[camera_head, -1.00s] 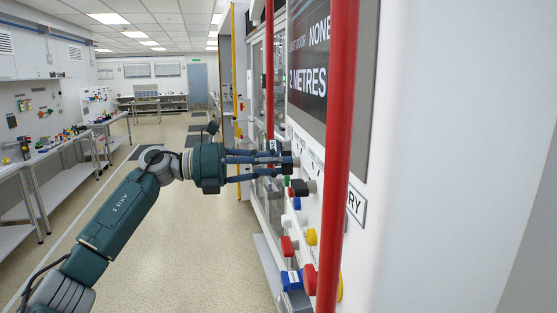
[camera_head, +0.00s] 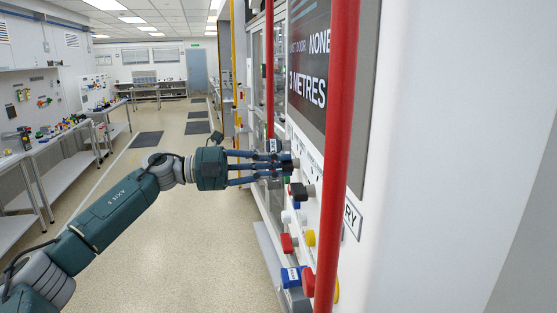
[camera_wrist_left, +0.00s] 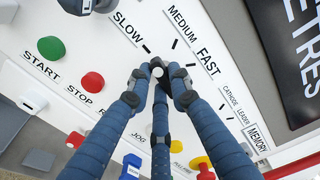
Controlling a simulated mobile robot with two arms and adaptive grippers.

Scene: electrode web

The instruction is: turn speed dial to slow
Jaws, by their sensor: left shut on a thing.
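My left gripper (camera_head: 287,160) reaches in from the left to the upright white control panel (camera_head: 330,187). Its blue fingers are closed around the speed dial, which they mostly hide in the head view. In the left wrist view the fingertips of my left gripper (camera_wrist_left: 158,82) surround the speed dial (camera_wrist_left: 157,70), of which a small pale part shows. The printed SLOW label (camera_wrist_left: 128,29), MEDIUM label (camera_wrist_left: 184,25) and FAST label (camera_wrist_left: 208,62) lie around it with short black marks. I cannot tell which mark the dial points at. My right gripper is not in view.
A green START button (camera_wrist_left: 51,48) and a red STOP button (camera_wrist_left: 92,82) sit beside the dial. A black knob (camera_head: 302,190) and several coloured controls lie lower on the panel. A red rail (camera_head: 337,150) stands close in front. The floor to the left is clear.

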